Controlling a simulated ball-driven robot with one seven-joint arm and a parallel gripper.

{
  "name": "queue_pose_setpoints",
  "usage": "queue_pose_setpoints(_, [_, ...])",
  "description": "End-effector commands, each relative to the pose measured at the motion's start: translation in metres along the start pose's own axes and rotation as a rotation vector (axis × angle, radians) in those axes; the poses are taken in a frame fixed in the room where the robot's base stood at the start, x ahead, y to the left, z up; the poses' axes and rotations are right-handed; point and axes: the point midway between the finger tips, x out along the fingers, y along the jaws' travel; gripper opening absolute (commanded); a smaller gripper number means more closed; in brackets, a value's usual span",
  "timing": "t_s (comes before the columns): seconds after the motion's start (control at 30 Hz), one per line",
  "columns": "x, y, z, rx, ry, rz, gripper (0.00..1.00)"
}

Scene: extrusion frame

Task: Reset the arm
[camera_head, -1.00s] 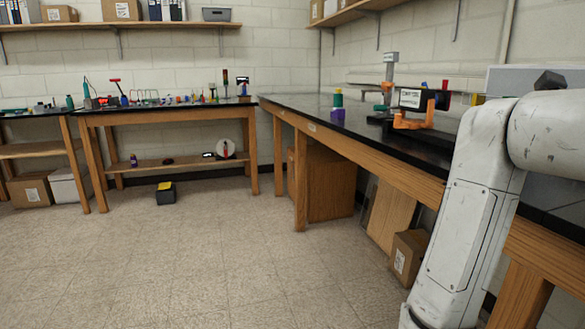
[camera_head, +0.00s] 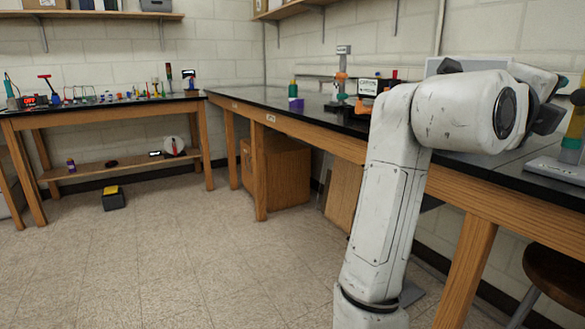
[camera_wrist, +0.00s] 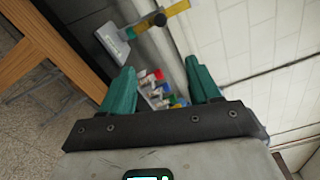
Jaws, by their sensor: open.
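My arm (camera_head: 385,190) stands at the right of the head view, its upper part bent over to the right in front of the long bench. My gripper (camera_wrist: 160,82) shows in the wrist view with its two teal fingers spread apart. Nothing is held between them. Beyond the fingers, small colored items (camera_wrist: 160,90) are seen on a dark bench top, apart from the gripper.
The long black-topped bench (camera_head: 300,112) runs along the right wall, close to my arm. A stand with a yellow and green post (camera_head: 573,130) is on it at the right edge. A stool (camera_head: 558,275) stands lower right.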

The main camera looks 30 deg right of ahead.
Motion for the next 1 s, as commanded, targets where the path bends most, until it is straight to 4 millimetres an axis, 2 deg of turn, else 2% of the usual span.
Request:
queue_pose_setpoints(0.37, [-0.001, 0.051, 0.011, -0.211, -0.086, 0.056, 0.62])
queue_pose_setpoints(0.57, [-0.004, 0.099, 0.018, -0.409, -0.173, 0.104, 0.62])
queue_pose_setpoints(0.67, [-0.007, 0.132, 0.019, -0.544, -0.234, 0.135, 0.62])
queue_pose_setpoints(0.77, [-0.013, 0.175, 0.018, -0.719, -0.320, 0.175, 0.62])
queue_pose_setpoints(0.87, [-0.024, 0.233, 0.009, -0.950, -0.441, 0.224, 0.62])
queue_pose_setpoints(1.0, [-0.046, 0.316, -0.015, -1.287, -0.649, 0.288, 0.62])
